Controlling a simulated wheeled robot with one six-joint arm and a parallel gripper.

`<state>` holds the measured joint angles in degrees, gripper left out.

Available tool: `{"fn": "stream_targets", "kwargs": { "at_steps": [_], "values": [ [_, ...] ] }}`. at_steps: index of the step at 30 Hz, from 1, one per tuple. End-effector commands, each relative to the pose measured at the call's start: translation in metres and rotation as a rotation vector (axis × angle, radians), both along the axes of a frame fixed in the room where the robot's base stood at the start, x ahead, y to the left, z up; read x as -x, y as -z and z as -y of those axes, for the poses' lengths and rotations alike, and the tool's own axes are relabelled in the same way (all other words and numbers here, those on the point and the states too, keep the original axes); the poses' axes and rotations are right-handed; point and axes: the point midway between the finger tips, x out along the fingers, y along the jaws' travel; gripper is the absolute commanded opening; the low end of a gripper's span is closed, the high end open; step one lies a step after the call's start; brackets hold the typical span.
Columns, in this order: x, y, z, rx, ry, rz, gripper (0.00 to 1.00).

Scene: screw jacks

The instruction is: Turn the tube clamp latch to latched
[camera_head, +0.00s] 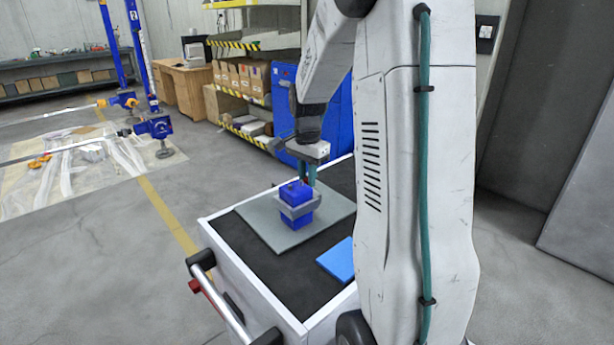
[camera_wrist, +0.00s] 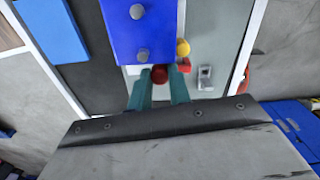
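A blue block (camera_head: 296,192) with a grey clamp band (camera_head: 299,206) around it stands upright on a grey plate (camera_head: 262,221). In the wrist view the blue block (camera_wrist: 142,30) shows its top with two grey bolts. A dark red ball knob (camera_wrist: 159,74) lies beside it, between the teal fingertips of my gripper (camera_wrist: 160,76). I cannot tell whether the fingers press on the knob or stand just clear. In the head view my gripper (camera_head: 307,172) is behind the block, partly hidden by it. The latch's angle is not clear.
A yellow ball (camera_wrist: 182,47), a red piece (camera_wrist: 185,66) and a small metal fitting (camera_wrist: 205,77) lie right of the fingers. A flat light-blue slab (camera_head: 338,259) lies on the cart's black top (camera_head: 274,275). Shelves (camera_head: 240,85) stand behind.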

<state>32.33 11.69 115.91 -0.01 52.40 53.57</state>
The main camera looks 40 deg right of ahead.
Motion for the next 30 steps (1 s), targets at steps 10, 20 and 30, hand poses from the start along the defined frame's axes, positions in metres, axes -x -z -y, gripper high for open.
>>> {"fn": "stream_targets", "kwargs": {
  "at_steps": [10, 20, 30],
  "values": [
    [0.0, 0.0, 0.0, 0.0, -0.094, 0.0, 0.0],
    [0.0, 0.0, 0.0, 0.0, -0.093, 0.0, 0.41],
    [-0.001, -0.02, 0.0, 0.002, -0.092, 0.002, 0.41]
  ]
}}
